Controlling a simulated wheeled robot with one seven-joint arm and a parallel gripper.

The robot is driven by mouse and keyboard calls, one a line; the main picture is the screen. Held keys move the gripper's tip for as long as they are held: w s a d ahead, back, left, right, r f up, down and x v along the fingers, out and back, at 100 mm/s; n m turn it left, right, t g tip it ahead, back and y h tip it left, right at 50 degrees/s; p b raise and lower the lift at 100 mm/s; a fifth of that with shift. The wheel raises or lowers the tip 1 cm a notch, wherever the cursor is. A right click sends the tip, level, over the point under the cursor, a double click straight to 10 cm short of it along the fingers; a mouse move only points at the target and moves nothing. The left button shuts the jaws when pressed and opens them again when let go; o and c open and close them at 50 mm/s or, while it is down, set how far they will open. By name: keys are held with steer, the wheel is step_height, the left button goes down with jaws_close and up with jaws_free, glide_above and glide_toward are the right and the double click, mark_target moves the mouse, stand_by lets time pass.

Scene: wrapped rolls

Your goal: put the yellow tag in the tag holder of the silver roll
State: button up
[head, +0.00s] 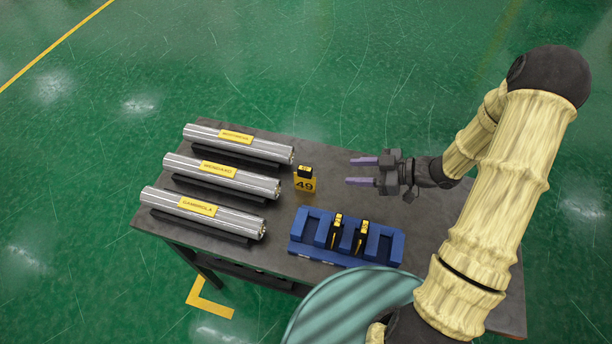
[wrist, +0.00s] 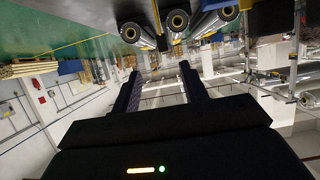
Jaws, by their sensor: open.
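Three silver rolls lie side by side on dark cradles at the table's left: back (head: 265,149), middle (head: 255,184) and front (head: 235,222). Each has a yellow name label on top. A yellow piece marked 49 (head: 305,185), with a black top, stands just right of the rolls. Two yellow-and-black tags, left (head: 336,231) and right (head: 362,236), stand in slots of a blue rack (head: 394,249). I cannot tell which piece is the tag holder. My gripper (head: 350,171) is open and empty, right of the 49 piece, pointing left. Its fingers also show in the wrist view (wrist: 159,67).
The dark grey table (head: 420,225) is bare around and right of my gripper. A round teal striped surface (head: 350,308) is at the table's front edge. Green floor surrounds the table. Roll ends (wrist: 178,20) show at the top of the wrist view.

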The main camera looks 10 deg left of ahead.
steer(key=p, duration=0.3)
glide_toward(301, 175)
steer(key=w+a+f, duration=0.2)
steer(key=a+f, duration=0.1)
steer(key=a, duration=0.2)
steer(key=shift+d+r, duration=0.15)
steer(key=shift+r, duration=0.1)
steer(key=shift+a, duration=0.55)
steer(key=p+x, duration=0.2)
steer(key=x, duration=0.1)
steer(key=shift+s+a, duration=0.1)
steer(key=shift+a, duration=0.2)
steer(key=shift+a+f, duration=0.25)
jaws_close()
